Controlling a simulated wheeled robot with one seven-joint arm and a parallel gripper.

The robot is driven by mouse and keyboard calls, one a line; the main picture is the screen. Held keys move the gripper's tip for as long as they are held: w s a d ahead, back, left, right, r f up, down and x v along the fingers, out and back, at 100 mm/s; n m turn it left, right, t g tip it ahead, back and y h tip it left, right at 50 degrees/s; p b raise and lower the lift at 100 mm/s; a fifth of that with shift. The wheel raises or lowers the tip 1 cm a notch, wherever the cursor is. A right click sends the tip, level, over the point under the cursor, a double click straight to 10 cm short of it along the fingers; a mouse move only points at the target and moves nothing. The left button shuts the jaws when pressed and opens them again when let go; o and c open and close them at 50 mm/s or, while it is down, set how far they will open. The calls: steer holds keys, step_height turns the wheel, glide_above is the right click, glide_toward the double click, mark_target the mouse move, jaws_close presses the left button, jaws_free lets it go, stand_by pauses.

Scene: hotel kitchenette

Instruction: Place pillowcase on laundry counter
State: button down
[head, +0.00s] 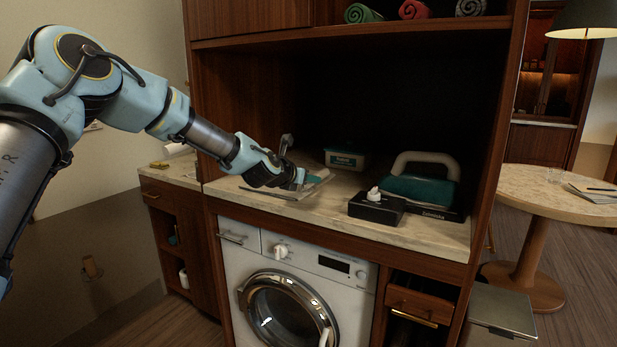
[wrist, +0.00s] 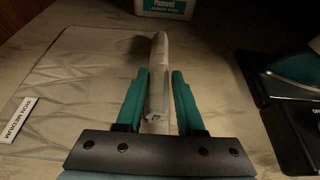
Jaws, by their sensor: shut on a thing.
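My gripper (head: 299,181) is low over the marble-look laundry counter (head: 328,218), at its left part. In the wrist view, the two teal fingers of my gripper (wrist: 160,78) are shut on a narrow pale folded thing standing on edge, which I take to be the pillowcase (wrist: 159,62).
A white tub (head: 345,159) stands behind. A teal iron (head: 420,190) and black box (head: 377,207) stand right. The washer (head: 295,280) is below; side walls and an upper shelf enclose the counter.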

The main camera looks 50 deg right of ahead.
steer(key=shift+f, duration=0.1)
steer(key=c, duration=0.5)
jaws_free()
steer(key=shift+r, duration=0.2)
steer(key=shift+a, duration=0.3)
steer(key=b+v, duration=0.3)
steer(key=v, duration=0.8)
steer(key=shift+a+r, duration=0.15)
steer(key=shift+r, duration=0.1)
